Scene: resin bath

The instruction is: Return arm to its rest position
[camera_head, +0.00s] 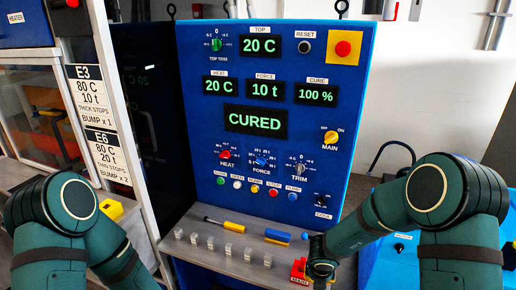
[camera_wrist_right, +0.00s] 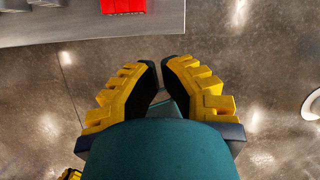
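My right arm (camera_head: 385,218) comes in from the right in the head view, bent, with its wrist end low over the front right of the press's grey shelf. In the right wrist view my right gripper (camera_wrist_right: 160,68) points out over bare floor. Its two yellow fingers with black pads lean towards each other, with a narrow gap at the tips and nothing between them. My left arm (camera_head: 68,215) shows at the lower left of the head view, but its gripper is out of the picture.
The blue press panel (camera_head: 195,125) reads CURED, 100 %. Its grey shelf (camera_head: 212,262) carries several small pale blocks, a yellow-handled tool (camera_head: 234,227), a yellow-and-blue block (camera_head: 277,235) and a red block (camera_head: 297,269). The shelf edge (camera_wrist_right: 60,40) lies near my right gripper. A white shelf frame stands left.

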